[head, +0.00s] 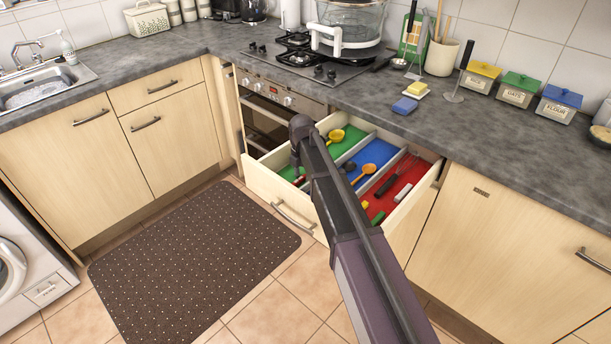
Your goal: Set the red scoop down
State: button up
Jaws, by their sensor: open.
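The open drawer has green, blue and red compartments. A small red piece (299,179), which may be part of the red scoop, shows in the green compartment (285,172), just left of my arm. The rest of it is hidden or too small to make out. My gripper (297,168) points down over this green compartment, close to the red piece. It is open, and my arm covers much of it. I cannot tell whether it touches the red piece.
A yellow scoop (336,135) lies in the green compartment's back part. An orange spoon (364,173) lies in the blue compartment (378,154). A whisk (396,177) and small blocks lie in the red compartment (408,179).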

aim_at(304, 177)
jog(key=shift+r, duration=0.25)
notch_tip(304, 177, up, 12)
jog(key=p, duration=1.2)
jog(key=shift+f, duration=0.1)
dwell(0.6)
jog(key=s+d+m, duration=0.7)
jog(key=d+m, duration=0.1)
jog(key=m, duration=0.1)
jog(key=s+d+m, duration=0.7)
jog(key=d+m, duration=0.1)
jog(key=m, duration=0.1)
jog(key=s+d+m, duration=0.7)
jog(key=d+m, duration=0.1)
jog(key=m, duration=0.1)
jog(key=shift+s, duration=0.35)
jog(key=shift+s+d+m, duration=0.2)
jog(key=shift+s+m, duration=0.1)
jog(key=shift+m, duration=0.4)
